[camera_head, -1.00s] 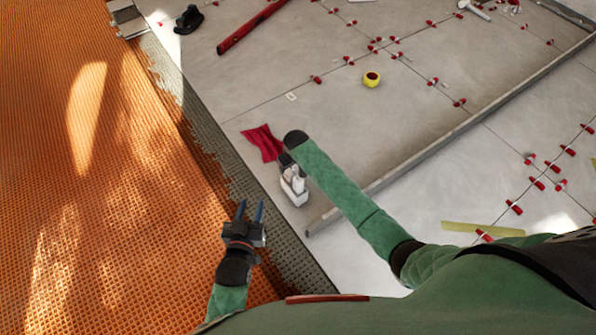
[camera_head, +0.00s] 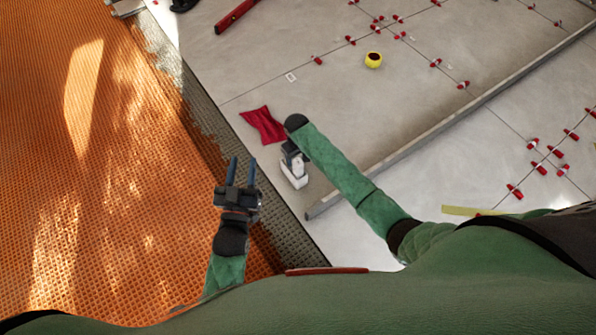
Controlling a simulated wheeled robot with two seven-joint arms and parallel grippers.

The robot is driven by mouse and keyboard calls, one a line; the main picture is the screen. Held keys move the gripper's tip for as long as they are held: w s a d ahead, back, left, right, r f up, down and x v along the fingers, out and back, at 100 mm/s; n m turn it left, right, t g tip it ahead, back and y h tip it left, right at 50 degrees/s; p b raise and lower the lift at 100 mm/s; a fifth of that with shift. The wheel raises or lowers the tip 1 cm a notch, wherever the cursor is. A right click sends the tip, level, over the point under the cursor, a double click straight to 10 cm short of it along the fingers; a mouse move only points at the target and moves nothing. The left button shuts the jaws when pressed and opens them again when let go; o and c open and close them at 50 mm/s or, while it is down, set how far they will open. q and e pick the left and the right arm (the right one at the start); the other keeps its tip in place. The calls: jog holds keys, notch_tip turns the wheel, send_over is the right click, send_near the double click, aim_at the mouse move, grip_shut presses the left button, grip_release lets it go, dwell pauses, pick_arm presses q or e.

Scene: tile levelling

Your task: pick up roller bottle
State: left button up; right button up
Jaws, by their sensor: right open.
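A small white container (camera_head: 295,178), which looks like the roller bottle, stands on the grey tiles just below the red cloth. Its upper part is partly hidden by my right gripper (camera_head: 290,153), a dark shape at the end of the green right arm. That gripper is open and directly above or against the container; I cannot tell whether its fingers straddle it. My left gripper (camera_head: 243,170) is open and empty, with two blue fingers apart, over the edge of the orange mat.
A red cloth (camera_head: 263,124) lies beside the container. A long grey straightedge (camera_head: 420,150) runs diagonally to the right. A yellow tape roll (camera_head: 373,60), a red level (camera_head: 235,16) and several red levelling clips lie farther off. The orange mat (camera_head: 90,200) fills the left.

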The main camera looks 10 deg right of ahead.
jog(key=shift+f, duration=0.3)
jog(key=f, duration=0.1)
jog(key=f+b, duration=0.1)
jog(key=f, duration=0.2)
jog(key=shift+s+f, duration=0.2)
jog(key=shift+s, duration=0.2)
jog(key=shift+f+b, duration=0.15)
jog(key=shift+b, duration=0.15)
pick_arm(q)
notch_tip(320, 180, up, 16)
jog(key=s+a+t+h, duration=0.1)
jog(key=s+t, duration=0.1)
jog(key=t, duration=0.4)
jog(key=shift+s+a+r, duration=0.2)
jog(key=shift+s+a, duration=0.1)
jog(key=shift+s, duration=0.1)
pick_arm(e)
jog(key=shift+c, duration=0.5)
jog(key=c, duration=0.9)
